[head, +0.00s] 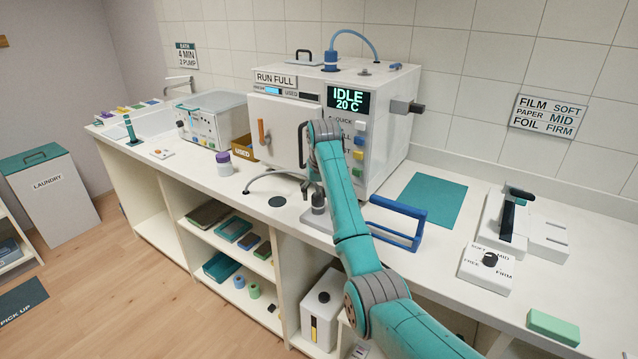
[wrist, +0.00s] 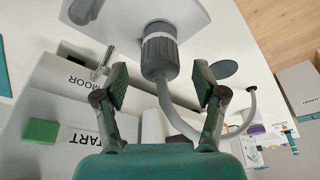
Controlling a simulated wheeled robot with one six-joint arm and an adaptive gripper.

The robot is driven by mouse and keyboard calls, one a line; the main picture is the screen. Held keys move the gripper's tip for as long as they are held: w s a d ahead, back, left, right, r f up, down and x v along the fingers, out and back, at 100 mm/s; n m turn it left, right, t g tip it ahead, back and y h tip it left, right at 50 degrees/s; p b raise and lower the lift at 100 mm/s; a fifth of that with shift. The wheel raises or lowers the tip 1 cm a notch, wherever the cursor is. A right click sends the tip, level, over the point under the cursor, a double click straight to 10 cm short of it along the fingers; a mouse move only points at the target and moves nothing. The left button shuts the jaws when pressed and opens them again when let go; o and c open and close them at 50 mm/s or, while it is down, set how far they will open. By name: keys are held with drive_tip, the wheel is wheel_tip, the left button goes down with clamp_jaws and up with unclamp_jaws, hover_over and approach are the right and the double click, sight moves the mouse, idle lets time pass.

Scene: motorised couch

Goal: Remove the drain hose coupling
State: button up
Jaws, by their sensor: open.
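The drain hose coupling is a grey ribbed collar (wrist: 160,54) on a pale mount in the wrist view. A grey hose (wrist: 180,118) runs from it and curves right. In the head view the coupling (head: 318,203) stands at the counter's front, before the white machine, and the hose (head: 272,175) arches left. My gripper (wrist: 160,84) is open, one finger on each side of the coupling in the picture, with visible gaps. I cannot tell whether the fingertips reach its depth. In the head view my wrist hides part of this area.
The white machine (head: 392,150) stands close behind my wrist. A blue handle frame (head: 400,222) is just right of the coupling. A purple-labelled jar (head: 224,163) and a dark round disc (head: 278,202) are to the left. The teal mat (head: 428,197) lies clear at right.

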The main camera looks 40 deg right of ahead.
sight(318, 195)
drive_tip(key=shift+x, duration=2.15)
clamp_jaws()
drive_tip(key=shift+r, duration=1.85)
drive_tip(key=shift+r, duration=3.5)
